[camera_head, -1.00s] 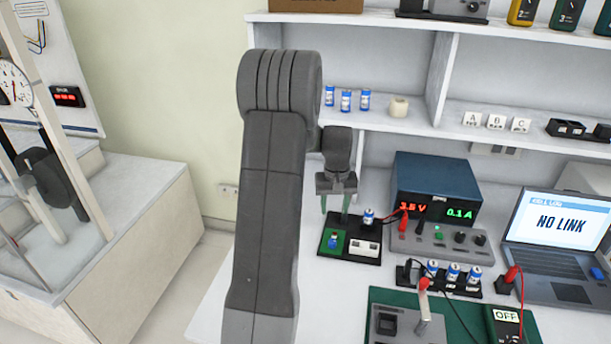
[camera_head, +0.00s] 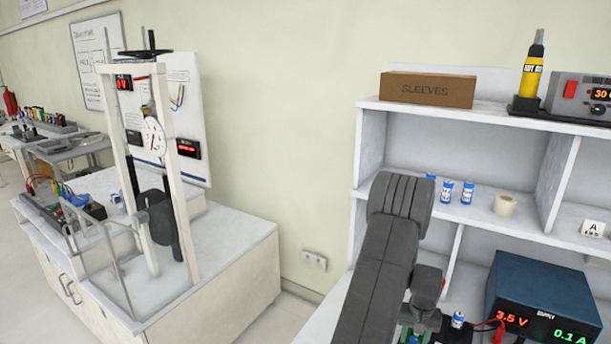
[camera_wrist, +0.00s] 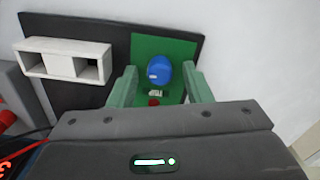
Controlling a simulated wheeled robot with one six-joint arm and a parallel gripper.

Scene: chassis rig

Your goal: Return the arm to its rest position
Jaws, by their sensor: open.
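My arm (camera_head: 385,260) reaches over the bench at the lower right of the head view. My gripper (camera_wrist: 161,80) is open in the wrist view, with its two green fingers spread and pointing down. A blue-topped cell (camera_wrist: 158,70) on a green pad (camera_wrist: 150,45) shows between the fingers; I cannot tell whether they touch it. In the head view the gripper (camera_head: 418,318) is small and partly cut off by the bottom edge.
A black tray (camera_wrist: 75,25) carries the pad and a white slotted block (camera_wrist: 65,58). A blue power supply (camera_head: 540,290) stands at the right. Above is a shelf with blue cells (camera_head: 467,192) and a tape roll (camera_head: 504,205). A test stand (camera_head: 125,170) is left.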

